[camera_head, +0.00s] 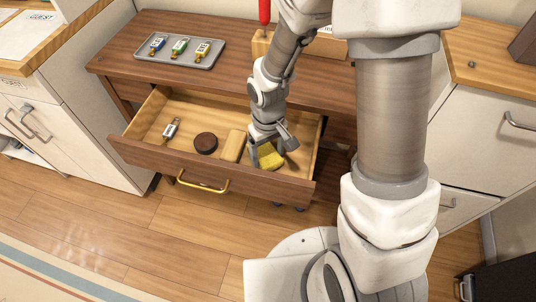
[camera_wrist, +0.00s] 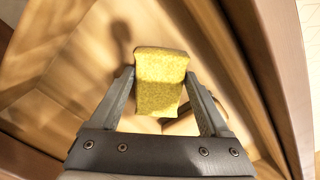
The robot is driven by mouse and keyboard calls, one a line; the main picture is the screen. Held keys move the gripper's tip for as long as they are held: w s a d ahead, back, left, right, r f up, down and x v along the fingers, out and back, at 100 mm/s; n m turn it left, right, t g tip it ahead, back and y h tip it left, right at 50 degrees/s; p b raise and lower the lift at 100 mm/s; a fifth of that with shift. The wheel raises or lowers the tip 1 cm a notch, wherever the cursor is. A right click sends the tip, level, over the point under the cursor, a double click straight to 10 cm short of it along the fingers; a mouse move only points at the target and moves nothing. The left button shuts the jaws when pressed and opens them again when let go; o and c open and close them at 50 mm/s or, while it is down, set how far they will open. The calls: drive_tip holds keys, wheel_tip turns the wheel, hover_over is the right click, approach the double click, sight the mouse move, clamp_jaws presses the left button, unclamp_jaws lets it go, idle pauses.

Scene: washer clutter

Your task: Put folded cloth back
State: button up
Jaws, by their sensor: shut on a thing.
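A yellow, rough-textured pad (camera_head: 268,157), which looks like the folded cloth, is at the right end of the open drawer (camera_head: 212,172). My gripper (camera_head: 266,146) reaches down into the drawer and is shut on it. In the wrist view, the yellow pad (camera_wrist: 160,72) sits between the two fingers of my gripper (camera_wrist: 160,88), which press on its sides and pinch it slightly. Its top end sticks out past the fingertips. I cannot tell whether it touches the drawer floor.
In the drawer are a tan block (camera_head: 233,146) just left of the pad, a dark brown round thing (camera_head: 206,143) and a tagged key (camera_head: 171,129). A grey tray (camera_head: 180,51) with several coloured tags lies on the wooden top (camera_head: 225,75). The drawer's front wall stands close to my gripper.

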drive_tip(key=shift+f, duration=0.1)
drive_tip(key=shift+f, duration=0.15)
drive_tip(key=o, duration=1.2)
drive_tip(key=shift+c, duration=0.2)
wheel_tip(320, 180, up, 13)
drive_tip(key=p, duration=0.4)
wheel_tip(320, 180, up, 13)
drive_tip(key=m+t, duration=0.3)
hover_over(268, 156)
drive_tip(key=s+d, duration=0.4)
drive_tip(key=d, duration=0.3)
drive_tip(key=s+d+r+m+t, duration=0.2)
drive_tip(key=s+d+r, duration=0.1)
drive_tip(key=s+r, duration=0.3)
drive_tip(key=shift+s+t, duration=0.3)
drive_tip(key=shift+s, duration=0.15)
